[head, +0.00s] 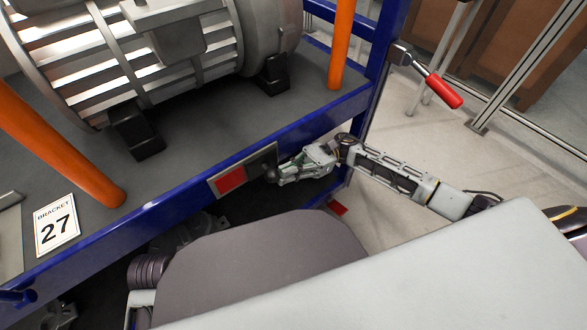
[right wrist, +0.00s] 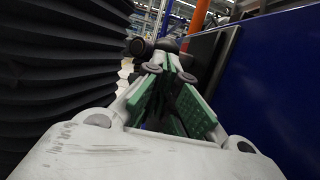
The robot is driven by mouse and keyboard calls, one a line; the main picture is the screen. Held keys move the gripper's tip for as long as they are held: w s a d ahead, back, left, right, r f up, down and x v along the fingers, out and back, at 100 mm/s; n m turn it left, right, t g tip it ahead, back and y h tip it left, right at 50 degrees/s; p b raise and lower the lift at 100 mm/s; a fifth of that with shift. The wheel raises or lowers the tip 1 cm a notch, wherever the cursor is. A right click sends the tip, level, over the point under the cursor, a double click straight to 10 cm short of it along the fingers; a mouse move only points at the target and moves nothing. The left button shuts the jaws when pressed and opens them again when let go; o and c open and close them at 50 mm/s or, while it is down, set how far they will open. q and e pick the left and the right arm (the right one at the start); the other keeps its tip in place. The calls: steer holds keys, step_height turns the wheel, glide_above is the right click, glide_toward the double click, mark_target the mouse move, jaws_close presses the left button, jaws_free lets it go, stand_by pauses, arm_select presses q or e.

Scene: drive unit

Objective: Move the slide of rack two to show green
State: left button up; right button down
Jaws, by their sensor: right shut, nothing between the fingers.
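A slide plate on the blue front beam shows a red field (head: 230,180) at its left. Its right part is a dark grey cover (head: 262,160) with a dark round knob (head: 271,175) low on it. No green shows on the plate. My right gripper (head: 279,173) is shut and empty, its tips at the knob; I cannot tell whether they touch it. In the right wrist view its green-padded fingers (right wrist: 168,72) point ahead, close together, with a dark rounded thing beyond the tips. Of my left arm only parts show at the lower left; its fingers cannot be made out.
A large grey motor (head: 170,50) sits on the dark deck above the beam, between orange posts (head: 60,150). A card (head: 56,225) reads "BRACKET 27". A red-handled lever (head: 436,88) sticks out at the upper right. The blue beam (right wrist: 285,80) runs close along the right wrist's right side.

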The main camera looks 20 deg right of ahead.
steer(key=shift+a, duration=0.1)
stand_by(0.3)
arm_select(q)
steer(key=shift+d+f+b, duration=0.5)
steer(key=shift+f+b, duration=0.3)
steer(key=shift+f, duration=0.05)
arm_select(e)
steer(key=s+a, duration=0.3)
steer(key=a, duration=0.5)
arm_select(q)
steer(key=shift+w+r, duration=0.1)
steer(key=shift+w, duration=0.05)
steer(key=shift+t, duration=0.3)
